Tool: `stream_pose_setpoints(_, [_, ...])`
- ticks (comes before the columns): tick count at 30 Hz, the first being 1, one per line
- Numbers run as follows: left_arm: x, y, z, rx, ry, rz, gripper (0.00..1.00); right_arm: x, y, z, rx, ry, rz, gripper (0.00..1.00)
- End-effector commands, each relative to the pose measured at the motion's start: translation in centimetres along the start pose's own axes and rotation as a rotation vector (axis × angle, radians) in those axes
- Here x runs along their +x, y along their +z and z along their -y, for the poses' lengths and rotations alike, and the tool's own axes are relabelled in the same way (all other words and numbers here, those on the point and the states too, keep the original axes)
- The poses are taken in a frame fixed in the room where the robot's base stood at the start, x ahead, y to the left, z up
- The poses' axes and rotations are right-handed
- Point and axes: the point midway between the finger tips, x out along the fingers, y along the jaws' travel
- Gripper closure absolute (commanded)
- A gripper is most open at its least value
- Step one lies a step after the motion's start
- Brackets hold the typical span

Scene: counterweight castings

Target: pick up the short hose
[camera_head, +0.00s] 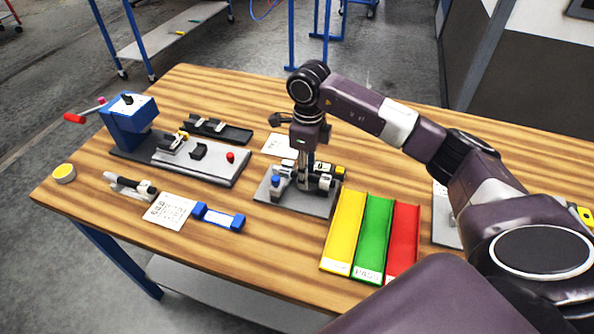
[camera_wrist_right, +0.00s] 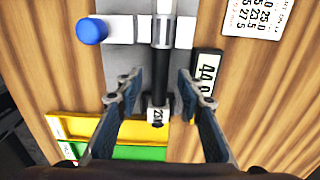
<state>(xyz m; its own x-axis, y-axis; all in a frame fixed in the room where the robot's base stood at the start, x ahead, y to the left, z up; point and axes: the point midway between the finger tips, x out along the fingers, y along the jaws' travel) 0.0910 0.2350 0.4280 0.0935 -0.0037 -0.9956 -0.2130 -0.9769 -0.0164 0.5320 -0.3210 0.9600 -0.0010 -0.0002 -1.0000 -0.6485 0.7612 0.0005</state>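A short black tube-like piece, which looks like the short hose (camera_wrist_right: 161,72), lies along a grey fixture plate (camera_head: 290,202) and passes through a white block (camera_wrist_right: 184,32). In the head view my right gripper (camera_head: 306,172) points down over the fixture and partly hides the piece. My left gripper is not in view.
A blue knob (camera_wrist_right: 91,31) stands on the fixture, and a black block marked "40.0" (camera_wrist_right: 207,70) is beside it. Yellow (camera_head: 343,232), green (camera_head: 374,240) and red (camera_head: 403,240) trays lie in front. A blue press (camera_head: 130,120) stands at left.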

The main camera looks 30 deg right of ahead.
Motion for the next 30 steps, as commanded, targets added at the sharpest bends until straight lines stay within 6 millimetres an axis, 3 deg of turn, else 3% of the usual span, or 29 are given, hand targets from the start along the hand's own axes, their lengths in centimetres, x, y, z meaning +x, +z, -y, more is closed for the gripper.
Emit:
stream_pose_setpoints(8, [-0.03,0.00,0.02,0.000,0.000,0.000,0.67,0.35,0.01,0.01,0.000,-0.001,0.001,0.66])
stream_pose_setpoints(17, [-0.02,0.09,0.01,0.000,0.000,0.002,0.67,0.31,0.01,0.02,0.000,-0.001,0.001,0.99])
stream_pose_setpoints(30, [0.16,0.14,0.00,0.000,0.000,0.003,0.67,-0.26,0.06,0.09,0.000,-0.003,0.003,1.00])
